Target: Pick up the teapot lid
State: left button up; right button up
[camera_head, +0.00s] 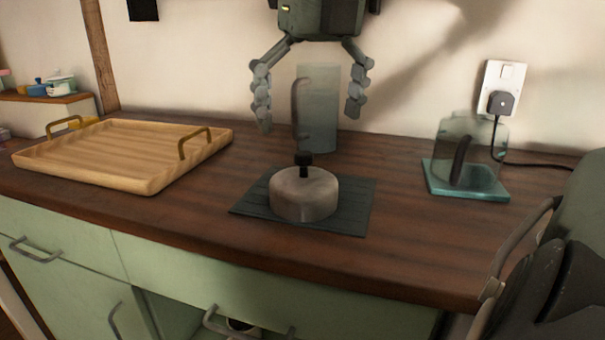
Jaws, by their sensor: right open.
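A squat, round grey piece (304,195) with a black upright knob (303,160) rests on a dark slatted mat (345,218) on the counter. It is the only lid-like thing I make out; I cannot tell whether it is a lid alone or a pot with its lid on. My right gripper (311,112) hangs from the top of the view with fingers spread, open and empty. Its fingertips appear above and behind the knob, apart from it.
A clear jug (322,110) stands behind the grey piece, between my fingers in the picture. A wooden tray (115,155) is at left. A glass vessel on a teal base (465,182) is at right, near a plugged-in cable (540,166).

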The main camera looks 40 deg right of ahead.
aim_at(305, 154)
jog(key=f, duration=0.2)
jog(key=w+f, duration=0.1)
jog(key=f, duration=0.3)
jog(key=shift+w+d+f, duration=0.1)
jog(key=shift+w+f, duration=0.2)
jog(key=shift+f, duration=0.05)
jog(key=c, duration=1.3)
jog(key=shift+s+f, duration=0.15)
jog(key=shift+s, duration=0.05)
grip_shut()
